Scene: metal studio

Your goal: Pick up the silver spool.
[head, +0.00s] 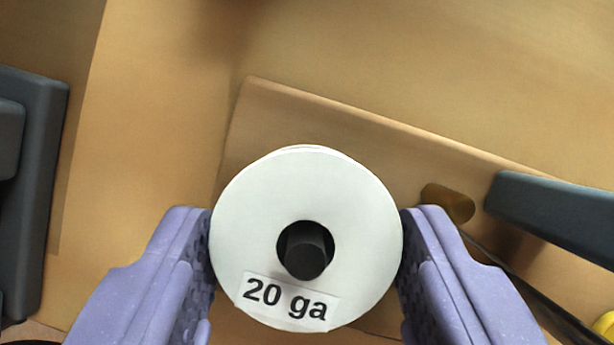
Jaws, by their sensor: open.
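The spool (240,215) shows its round, pale white-silver end face in the middle of the head view. A label reading "20 ga" is on its lower part. A dark peg or core shows in its centre hole. My gripper (306,240) is open, with one purple finger on each side of the spool. The fingers look very close to its left and right edges; I cannot tell whether they touch it. The spool's sides and lower part are hidden under its end face.
A wooden board (290,110) lies under the spool on a wooden surface (160,120). A dark grey object (45,150) stands at the left edge.

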